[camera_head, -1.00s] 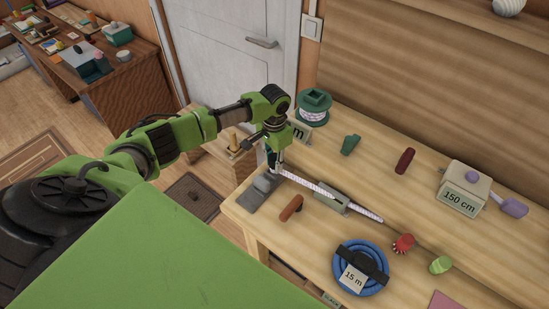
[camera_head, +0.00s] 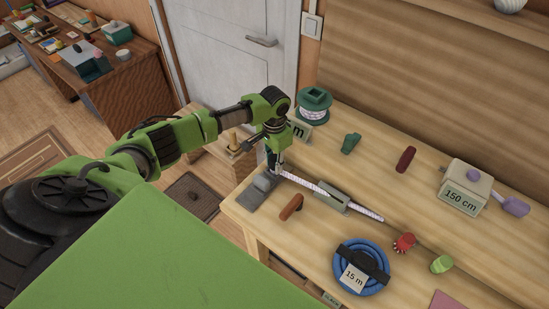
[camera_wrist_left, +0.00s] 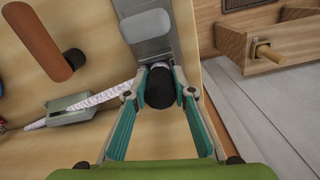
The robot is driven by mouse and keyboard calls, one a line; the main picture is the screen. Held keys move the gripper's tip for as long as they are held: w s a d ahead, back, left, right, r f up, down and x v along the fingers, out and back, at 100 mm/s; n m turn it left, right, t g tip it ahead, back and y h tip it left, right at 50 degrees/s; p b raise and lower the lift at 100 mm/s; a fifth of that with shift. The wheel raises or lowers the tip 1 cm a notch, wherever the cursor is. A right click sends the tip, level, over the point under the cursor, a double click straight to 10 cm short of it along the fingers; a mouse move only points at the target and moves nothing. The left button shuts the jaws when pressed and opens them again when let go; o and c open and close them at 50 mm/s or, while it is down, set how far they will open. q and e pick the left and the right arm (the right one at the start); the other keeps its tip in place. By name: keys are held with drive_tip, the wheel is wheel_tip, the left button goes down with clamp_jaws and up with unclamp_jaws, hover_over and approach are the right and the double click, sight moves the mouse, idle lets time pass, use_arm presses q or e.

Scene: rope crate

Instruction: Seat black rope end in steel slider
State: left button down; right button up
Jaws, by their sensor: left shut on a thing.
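My left gripper (camera_head: 274,170) is down at the left end of the workbench, shut on the black rope end (camera_wrist_left: 160,88), which shows between its fingers in the left wrist view. The white speckled rope (camera_head: 302,182) runs right from the fingers through a grey-green holder (camera_head: 333,201). The steel slider (camera_head: 264,182) sits on a grey base plate (camera_head: 255,197), close beside the fingertips. In the left wrist view the slider (camera_wrist_left: 146,25) lies just beyond the black end. I cannot tell whether they touch. My right gripper is not in view.
An orange-brown handle (camera_head: 291,207) stands right of the plate. A blue rope coil (camera_head: 360,267) is at the front edge. A green spool (camera_head: 314,104) and a labelled block (camera_head: 465,187) are farther back. The bench middle is mostly clear.

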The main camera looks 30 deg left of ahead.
use_arm(q)
drive_tip(key=shift+f+b, duration=0.3)
drive_tip(key=shift+f, duration=0.25)
idle(0.4)
drive_tip(key=c, duration=1.6)
unclamp_jaws()
drive_tip(key=shift+c, duration=0.2)
drive_tip(key=shift+r, duration=0.1)
wheel_tip(320, 180, up, 12)
drive_tip(key=shift+f, duration=0.1)
